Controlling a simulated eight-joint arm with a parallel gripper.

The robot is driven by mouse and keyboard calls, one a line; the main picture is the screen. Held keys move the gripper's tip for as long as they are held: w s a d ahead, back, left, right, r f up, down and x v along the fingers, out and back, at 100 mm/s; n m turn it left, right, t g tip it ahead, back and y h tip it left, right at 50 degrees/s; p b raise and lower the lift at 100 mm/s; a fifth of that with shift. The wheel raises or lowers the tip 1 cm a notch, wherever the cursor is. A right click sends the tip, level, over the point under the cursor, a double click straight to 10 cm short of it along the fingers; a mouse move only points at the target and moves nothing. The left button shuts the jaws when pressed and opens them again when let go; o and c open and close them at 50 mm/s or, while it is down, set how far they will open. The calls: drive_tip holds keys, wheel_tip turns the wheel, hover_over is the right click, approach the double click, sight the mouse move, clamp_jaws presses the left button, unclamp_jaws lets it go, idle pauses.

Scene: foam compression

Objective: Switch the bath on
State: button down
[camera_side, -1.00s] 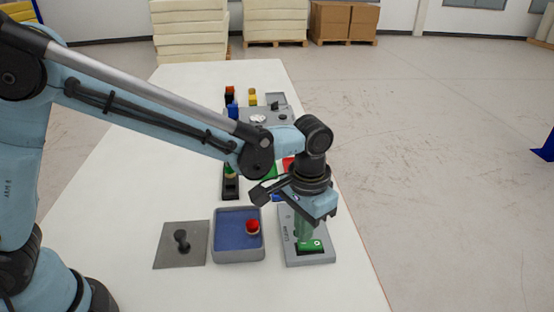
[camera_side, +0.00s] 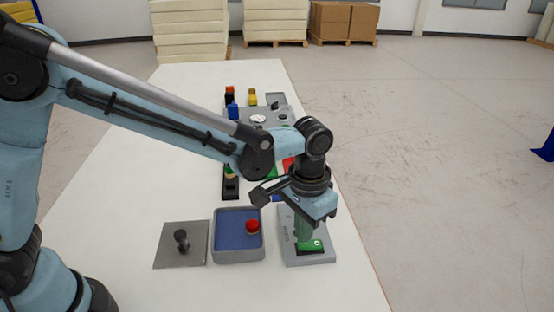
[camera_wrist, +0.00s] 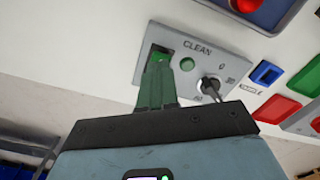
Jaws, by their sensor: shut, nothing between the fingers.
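A grey panel (camera_wrist: 215,68) carries the word CLEAN, a green rocker switch (camera_wrist: 158,56), a round green lamp (camera_wrist: 187,63) and a dark turning knob (camera_wrist: 209,87). In the side view the panel (camera_side: 291,255) lies on the table, with the green switch (camera_side: 312,246) at its near end. My gripper (camera_wrist: 157,68) is shut and empty, pointing down, its green fingertips at the switch and covering part of it. In the side view my gripper (camera_side: 303,238) is over the switch; I cannot tell if it presses. A grey bath (camera_side: 239,260) with blue inside holds a red-topped piece (camera_side: 252,226).
A metal plate with a black knob (camera_side: 181,240) lies left of the bath. Behind my gripper stand a dark holder (camera_side: 230,188), a grey station (camera_side: 263,115) and small coloured blocks. The table's right edge is close to the panel. The left table area is clear.

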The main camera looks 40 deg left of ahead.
drive_tip(key=shift+f, duration=0.85)
idle(0.3)
drive_tip(key=shift+r, duration=3.55)
drive_tip(key=shift+a, duration=0.1)
drive_tip(key=s+a+r+n+t, duration=0.1)
drive_tip(key=s+a+t, duration=0.2)
drive_tip(key=a, duration=0.7)
drive_tip(key=s+a+r+n+t, duration=0.2)
drive_tip(key=s+a+t, duration=0.2)
drive_tip(key=a, duration=0.6)
drive_tip(key=shift+s+r, duration=0.2)
drive_tip(key=shift+s, duration=0.85)
